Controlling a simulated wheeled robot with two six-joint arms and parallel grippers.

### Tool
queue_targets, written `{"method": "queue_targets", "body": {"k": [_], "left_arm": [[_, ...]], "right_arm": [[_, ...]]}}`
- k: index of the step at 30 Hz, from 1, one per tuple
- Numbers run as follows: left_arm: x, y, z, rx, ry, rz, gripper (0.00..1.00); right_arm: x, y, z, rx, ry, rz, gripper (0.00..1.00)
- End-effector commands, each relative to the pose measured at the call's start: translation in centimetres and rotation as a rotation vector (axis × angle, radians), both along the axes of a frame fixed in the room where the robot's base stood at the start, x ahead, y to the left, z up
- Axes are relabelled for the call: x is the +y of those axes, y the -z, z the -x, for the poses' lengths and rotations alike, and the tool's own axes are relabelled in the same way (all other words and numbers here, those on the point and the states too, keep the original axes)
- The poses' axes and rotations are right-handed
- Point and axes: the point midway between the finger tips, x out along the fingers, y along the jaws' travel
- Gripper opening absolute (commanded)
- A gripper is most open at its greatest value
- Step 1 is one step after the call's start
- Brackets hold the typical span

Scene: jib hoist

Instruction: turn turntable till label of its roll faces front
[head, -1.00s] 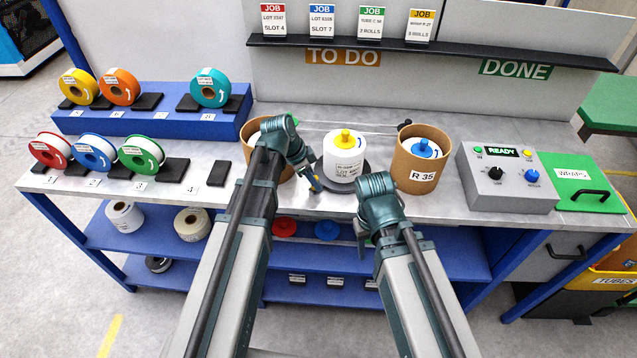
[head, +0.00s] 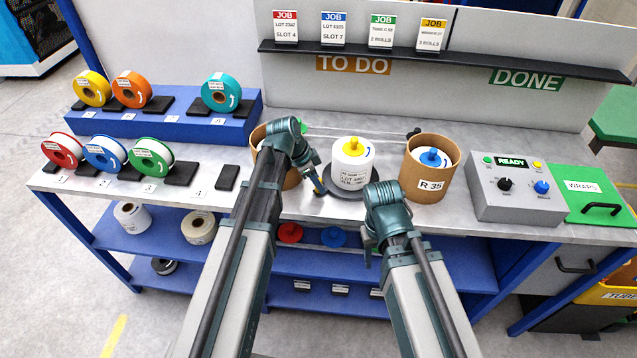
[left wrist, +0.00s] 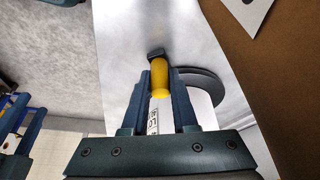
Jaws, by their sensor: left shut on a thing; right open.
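The white roll (head: 352,165) with a yellow plug (head: 353,146) stands upright on the dark turntable (head: 333,190). Its printed label (head: 352,178) shows on the side towards the head camera. My left gripper (head: 321,188) is at the turntable's front-left edge. In the left wrist view my left gripper (left wrist: 159,95) is shut on a yellow handle (left wrist: 159,75) with a dark end, beside the dark disc of the turntable (left wrist: 205,82). My right gripper (head: 368,258) is open and empty, low in front of the bench edge; its fingers are mostly hidden by the arm.
A cardboard tube marked R 35 (head: 430,172) stands right of the turntable; another tube (head: 258,136) is partly hidden behind my left arm. A control box (head: 515,190) and green wraps lid (head: 595,195) lie further right. Coloured rolls (head: 105,154) stand at left.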

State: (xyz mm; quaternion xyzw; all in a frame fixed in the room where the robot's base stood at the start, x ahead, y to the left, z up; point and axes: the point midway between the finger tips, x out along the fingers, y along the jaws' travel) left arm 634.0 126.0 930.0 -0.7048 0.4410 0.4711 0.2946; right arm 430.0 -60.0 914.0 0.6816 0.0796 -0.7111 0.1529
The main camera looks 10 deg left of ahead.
Motion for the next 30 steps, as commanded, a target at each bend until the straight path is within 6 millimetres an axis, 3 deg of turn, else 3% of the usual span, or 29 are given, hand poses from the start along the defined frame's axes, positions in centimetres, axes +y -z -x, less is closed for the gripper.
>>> {"method": "queue_targets", "body": {"k": [4, 5, 9, 22, 30], "left_arm": [[0.0, 0.0, -0.1, -0.003, -0.003, 0.001, 0.0], [0.0, 0.0, -0.1, -0.002, -0.003, 0.001, 0.3], [0.0, 0.0, -0.1, -0.002, -0.002, 0.0, 0.55], [0.1, -0.4, 0.0, 0.0, -0.001, 0.0, 0.56], [0.8, -2.7, 0.4, 0.0, -0.003, 0.001, 0.56]], "right_arm": [[0.0, 0.0, 0.0, 0.0, 0.0, 0.0, 0.5], [0.0, 0.0, 0.0, 0.0, 0.0, 0.0, 0.5], [0.0, 0.0, 0.0, 0.0, 0.0, 0.0, 0.5], [0.0, -0.4, 0.0, 0.0, 0.0, 0.0, 0.5], [0.0, -2.7, 0.0, 0.0, 0.0, 0.0, 0.5]]}}
